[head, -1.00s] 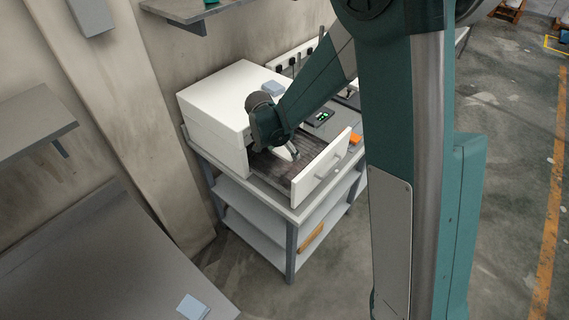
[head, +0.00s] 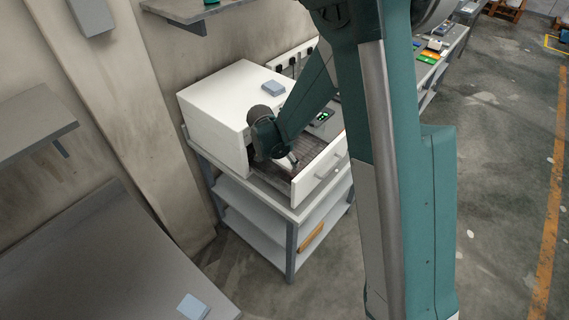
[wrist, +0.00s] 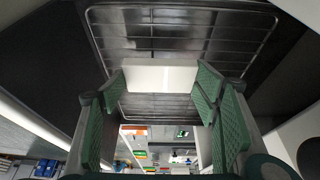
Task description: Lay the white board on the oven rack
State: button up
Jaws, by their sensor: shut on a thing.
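The white board (wrist: 160,79) shows in the wrist view as a pale strip between the green pads of my gripper (wrist: 160,88), which is shut on it. The oven rack (wrist: 180,32), a dark wire grid, lies behind the board in that view; I cannot tell whether they touch. In the head view my gripper (head: 290,160) is low over the pulled-out section of the white oven (head: 222,98). There the board is mostly hidden by my wrist, and the rack is dark and partly covered.
The oven's white front panel with knobs (head: 321,178) stands out in front of the rack. The oven sits on a grey shelved cart (head: 262,222). A small light-blue block (head: 272,87) lies on the oven top. A grey wall shelf (head: 190,12) hangs above.

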aim_at(283, 162)
jog(key=shift+f, duration=1.35)
jog(key=shift+f+b, duration=0.3)
jog(key=shift+b, duration=0.05)
jog(key=o, duration=0.9)
jog(key=shift+f, duration=0.1)
jog(key=shift+r, duration=0.2)
jog(key=shift+r+p, duration=0.3)
jog(key=shift+p, duration=0.2)
jog(key=shift+b+v, duration=0.4)
jog(key=shift+v, duration=3.25)
